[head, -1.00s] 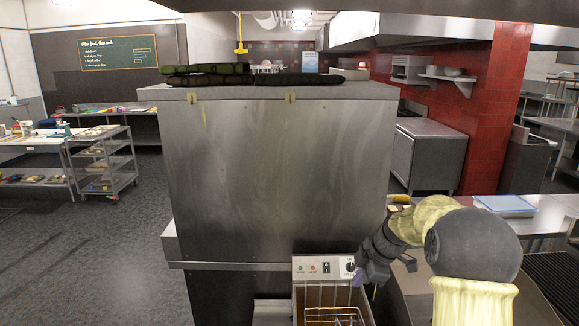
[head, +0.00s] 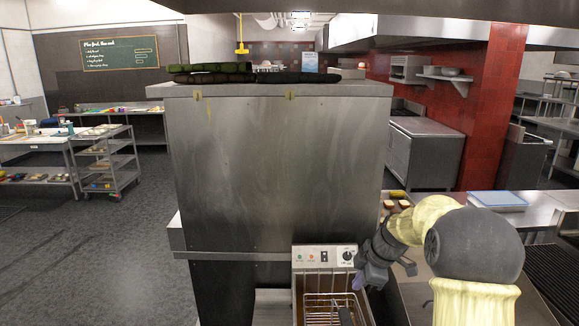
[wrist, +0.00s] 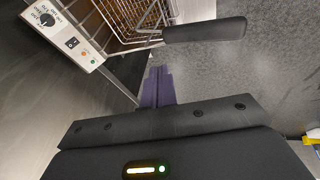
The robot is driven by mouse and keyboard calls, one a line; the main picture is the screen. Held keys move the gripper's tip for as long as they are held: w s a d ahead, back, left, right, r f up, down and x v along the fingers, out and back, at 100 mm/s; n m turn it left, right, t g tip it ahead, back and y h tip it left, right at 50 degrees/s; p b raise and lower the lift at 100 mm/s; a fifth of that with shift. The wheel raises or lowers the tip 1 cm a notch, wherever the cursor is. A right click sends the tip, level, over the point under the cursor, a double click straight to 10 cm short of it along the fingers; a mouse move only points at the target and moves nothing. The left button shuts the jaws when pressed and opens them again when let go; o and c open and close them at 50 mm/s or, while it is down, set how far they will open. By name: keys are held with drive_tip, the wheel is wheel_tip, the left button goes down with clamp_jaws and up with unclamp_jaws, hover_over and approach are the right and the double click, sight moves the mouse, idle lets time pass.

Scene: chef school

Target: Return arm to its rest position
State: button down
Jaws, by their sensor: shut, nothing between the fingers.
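My gripper (head: 358,283) is at the lower right of the head view, beside the control panel of a deep fryer (head: 325,258). In the wrist view its purple fingers (wrist: 157,88) are together, with nothing between them. The fryer's wire basket (head: 325,310) sits in the fryer. The basket also shows at the top of the wrist view (wrist: 125,20), with its black handle (wrist: 205,29) reaching out over the floor. My fingertips are close to the fryer's edge and below the handle in that picture. My arm is bent at the right of the head view.
A tall steel cabinet (head: 280,170) stands right behind the fryer, with dark folded items (head: 215,72) on top. A steel counter (head: 530,213) with a blue tray (head: 497,199) lies at the right. A wheeled rack (head: 105,160) stands at the left. Open floor (head: 90,250) is at the lower left.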

drive_tip(key=s+a+f+m+h+b, duration=0.1)
drive_tip(key=s+f+m+b, duration=0.3)
drive_tip(key=s, duration=0.9)
drive_tip(key=s+a+f+m+h+b, duration=0.2)
drive_tip(key=s+f+m+b, duration=0.3)
drive_tip(key=s+f+m, duration=0.3)
drive_tip(key=s+m, duration=0.4)
drive_tip(key=m, duration=0.1)
drive_tip(key=shift+s+f, duration=0.35)
drive_tip(key=shift+s, duration=0.05)
drive_tip(key=shift+w, duration=0.15)
drive_tip(key=shift+s+d, duration=0.15)
drive_tip(key=shift+s, duration=0.05)
drive_tip(key=shift+w, duration=0.15)
idle(0.3)
